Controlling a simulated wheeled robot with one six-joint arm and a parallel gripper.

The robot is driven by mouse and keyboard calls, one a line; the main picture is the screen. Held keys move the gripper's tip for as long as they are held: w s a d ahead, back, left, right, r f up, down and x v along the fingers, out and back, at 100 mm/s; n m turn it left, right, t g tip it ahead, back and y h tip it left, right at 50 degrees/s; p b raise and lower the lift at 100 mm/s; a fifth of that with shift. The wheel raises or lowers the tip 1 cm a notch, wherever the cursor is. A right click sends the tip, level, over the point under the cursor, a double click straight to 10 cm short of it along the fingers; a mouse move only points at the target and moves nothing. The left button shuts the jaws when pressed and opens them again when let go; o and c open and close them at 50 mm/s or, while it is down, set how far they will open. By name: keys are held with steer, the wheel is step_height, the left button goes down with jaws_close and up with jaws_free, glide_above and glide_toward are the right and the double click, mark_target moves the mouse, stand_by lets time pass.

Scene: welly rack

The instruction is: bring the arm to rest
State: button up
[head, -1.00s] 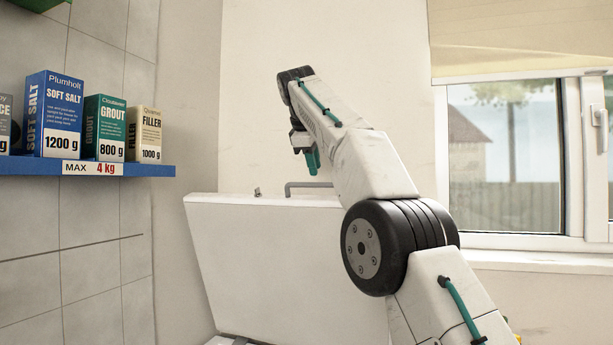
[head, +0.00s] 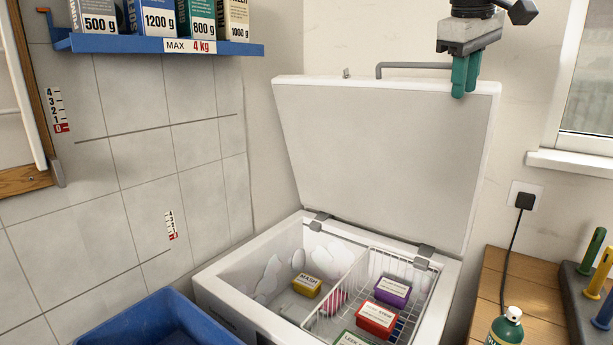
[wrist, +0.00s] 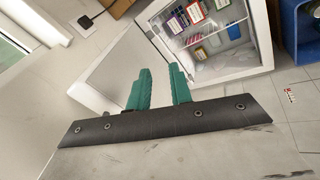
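My gripper (head: 466,76) hangs in the upper right of the head view, its teal fingers pointing down in front of the top right corner of the raised freezer lid (head: 385,150). In the wrist view the two teal fingers (wrist: 160,88) stand apart with nothing between them. The gripper is open and empty. Most of my arm is outside the head view.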

steer(key=s+f+m+g+y, duration=0.2)
steer(key=s+f+m, duration=0.4)
steer(key=s+f, duration=2.2)
steer(key=shift+s+a+f, duration=0.3)
steer(key=shift+s+f, duration=0.1)
steer(key=shift+s, duration=0.1)
